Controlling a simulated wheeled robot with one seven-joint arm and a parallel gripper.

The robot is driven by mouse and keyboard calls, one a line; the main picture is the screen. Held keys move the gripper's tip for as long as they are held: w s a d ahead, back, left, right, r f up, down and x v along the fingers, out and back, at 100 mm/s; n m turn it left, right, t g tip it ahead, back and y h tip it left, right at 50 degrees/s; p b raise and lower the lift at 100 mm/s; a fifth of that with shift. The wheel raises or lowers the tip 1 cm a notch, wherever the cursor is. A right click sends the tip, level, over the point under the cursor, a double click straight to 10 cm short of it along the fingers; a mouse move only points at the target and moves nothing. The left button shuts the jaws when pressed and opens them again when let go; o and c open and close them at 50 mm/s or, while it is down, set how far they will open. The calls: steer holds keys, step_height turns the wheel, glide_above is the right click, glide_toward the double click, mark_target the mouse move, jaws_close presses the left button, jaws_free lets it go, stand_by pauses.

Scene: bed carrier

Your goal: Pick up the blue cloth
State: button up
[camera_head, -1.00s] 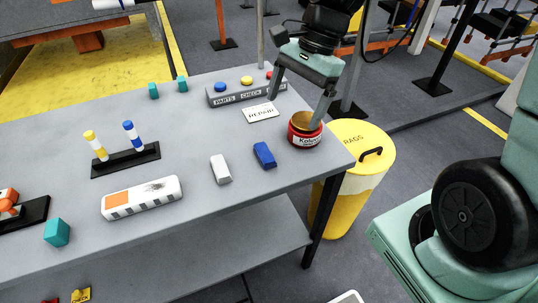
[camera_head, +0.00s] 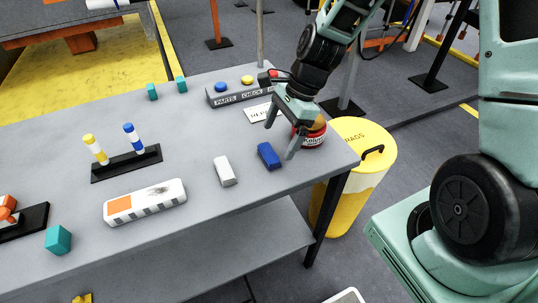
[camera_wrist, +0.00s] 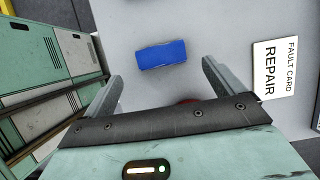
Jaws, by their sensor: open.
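The blue cloth (camera_head: 268,155) is a small folded block lying on the grey table (camera_head: 230,125) near its right front edge. It also shows in the wrist view (camera_wrist: 161,54), just beyond the fingertips and between their lines. My gripper (camera_head: 279,140) is open and empty, tilted down above the table, a little above and behind the cloth in the head view. In the wrist view its two fingers (camera_wrist: 162,72) are spread wide and do not touch the cloth.
A white block (camera_head: 224,171) lies just left of the cloth. A red tin (camera_head: 313,137) stands close behind my gripper at the table's right end. A repair card (camera_wrist: 274,68) lies flat nearby. A yellow rag bin (camera_head: 340,195) stands beside the table.

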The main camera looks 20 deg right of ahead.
mark_target(270, 152)
steer(key=shift+x, duration=2.65)
steer(key=shift+w+a+r, duration=0.1)
steer(key=shift+a, duration=0.05)
steer(key=c, duration=1)
